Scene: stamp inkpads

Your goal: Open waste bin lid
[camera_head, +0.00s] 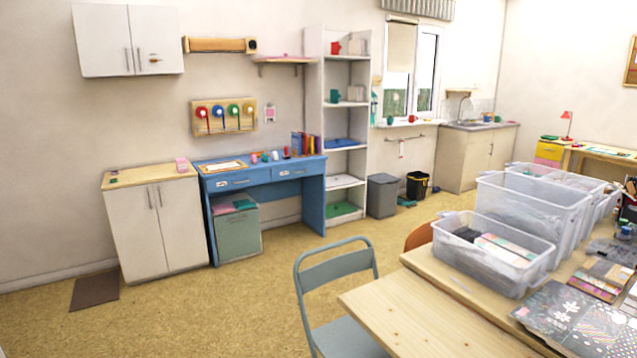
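A grey bin with a flat lid (381,195) stands on the floor right of the tall white shelf, against the back wall. Its lid looks closed. A smaller black bin (417,187) stands just to its right and looks open at the top, with something yellowish at its rim. The grey bin best fits the waste bin, but no label shows. Both bins are far across the room from me. Neither of my grippers is in view.
A grey-blue chair (337,290) and a wooden table (430,318) with clear plastic boxes (495,250) stand in the foreground, between me and the bins. A blue desk (262,175) is left of the shelf. Open floor (210,310) lies at left.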

